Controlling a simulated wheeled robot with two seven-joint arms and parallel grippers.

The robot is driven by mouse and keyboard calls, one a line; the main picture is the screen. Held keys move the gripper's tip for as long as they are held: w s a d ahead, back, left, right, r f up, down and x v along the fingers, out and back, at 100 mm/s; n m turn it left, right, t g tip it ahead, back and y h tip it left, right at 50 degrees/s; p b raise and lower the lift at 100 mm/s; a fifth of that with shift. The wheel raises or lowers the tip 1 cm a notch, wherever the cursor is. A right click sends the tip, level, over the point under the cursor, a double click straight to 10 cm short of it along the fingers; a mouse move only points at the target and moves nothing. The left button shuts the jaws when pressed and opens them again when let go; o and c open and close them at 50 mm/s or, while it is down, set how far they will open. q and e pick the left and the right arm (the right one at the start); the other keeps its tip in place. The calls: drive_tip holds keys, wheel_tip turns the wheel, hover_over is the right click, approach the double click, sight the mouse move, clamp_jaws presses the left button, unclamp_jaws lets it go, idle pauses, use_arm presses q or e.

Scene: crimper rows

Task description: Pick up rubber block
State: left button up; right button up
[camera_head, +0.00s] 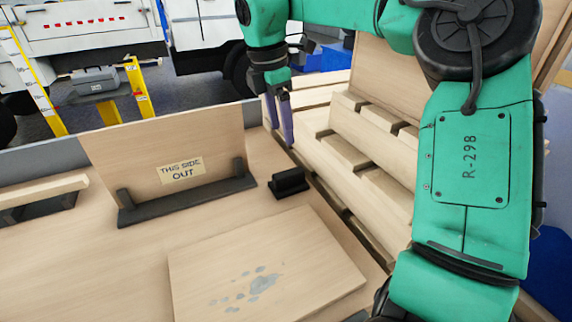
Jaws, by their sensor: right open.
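The rubber block (290,184) is a small black piece on the wooden table, right of the upright board's dark stand. My right gripper (281,125) hangs above and behind it, fingers pointing down. The gripper is open and empty, with a visible gap between its fingertips and the block. The green arm comes in from the right. My left gripper is not in view.
An upright board (130,155) marked "THIS SIDE OUT" stands in a dark holder (190,199). A flat board (215,255) with grey spots lies in front. A stepped wooden rack (340,150) rises close on the right. Bare tabletop (80,260) lies at left.

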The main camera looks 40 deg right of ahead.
hover_over(289, 172)
drive_tip(key=a, duration=0.2)
drive_tip(key=f, duration=0.5)
drive_tip(key=shift+s+d+f, duration=0.2)
drive_tip(key=shift+s+f, duration=0.15)
drive_tip(key=shift+f, duration=0.05)
drive_tip(key=f, duration=0.2)
drive_tip(key=d+f, duration=0.1)
drive_tip(key=f, duration=0.3)
drive_tip(key=shift+w+d+f+p, duration=0.15)
drive_tip(key=shift+w+f+p, duration=0.15)
drive_tip(key=shift+f+p, duration=0.1)
drive_tip(key=shift+d+f, duration=0.15)
drive_tip(key=shift+f, duration=0.3)
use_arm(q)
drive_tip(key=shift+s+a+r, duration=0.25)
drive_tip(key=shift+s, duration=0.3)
use_arm(e)
drive_tip(key=shift+r, duration=0.1)
clamp_jaws()
